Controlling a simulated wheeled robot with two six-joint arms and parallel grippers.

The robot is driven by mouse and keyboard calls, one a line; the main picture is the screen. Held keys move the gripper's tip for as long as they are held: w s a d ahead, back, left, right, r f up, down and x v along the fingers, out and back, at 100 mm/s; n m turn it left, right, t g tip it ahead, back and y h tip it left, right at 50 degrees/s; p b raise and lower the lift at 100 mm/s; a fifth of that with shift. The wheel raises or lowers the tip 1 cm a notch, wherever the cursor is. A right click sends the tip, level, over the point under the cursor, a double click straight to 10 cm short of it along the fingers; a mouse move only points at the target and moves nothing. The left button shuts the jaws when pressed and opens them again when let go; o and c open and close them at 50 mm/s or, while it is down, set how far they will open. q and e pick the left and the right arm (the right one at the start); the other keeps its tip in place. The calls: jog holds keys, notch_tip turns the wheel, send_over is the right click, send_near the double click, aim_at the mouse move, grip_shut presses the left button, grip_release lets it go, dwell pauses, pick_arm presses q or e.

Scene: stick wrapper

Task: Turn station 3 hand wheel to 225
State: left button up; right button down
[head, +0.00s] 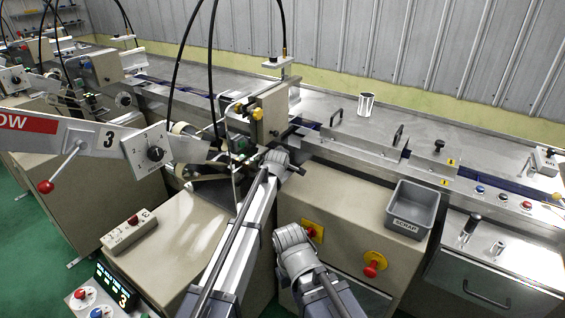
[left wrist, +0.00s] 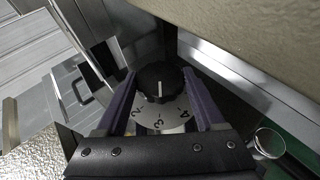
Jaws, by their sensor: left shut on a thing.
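In the left wrist view a black round knob with a white pointer line, the hand wheel (left wrist: 160,82), sits on a pale dial (left wrist: 160,120) bearing the figures 2, 3 and 4.
A white panel with a black selector (head: 155,153) and a red-ended lever (head: 46,186) stand at left, by a "3" label. A display (head: 115,285) with green digits is too small to read. A grey scrap bin (head: 408,207) and red-yellow switches sit right.

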pick_arm(q)
jog(key=o, duration=1.4)
jog(key=shift+c, duration=0.2)
jog(key=d+p+v, duration=0.1)
jog(key=p+v, duration=0.3)
jog(key=v, duration=0.3)
jog(key=shift+s+a+r, duration=0.15)
jog(key=shift+s+a, duration=0.3)
jog(key=shift+a, duration=0.05)
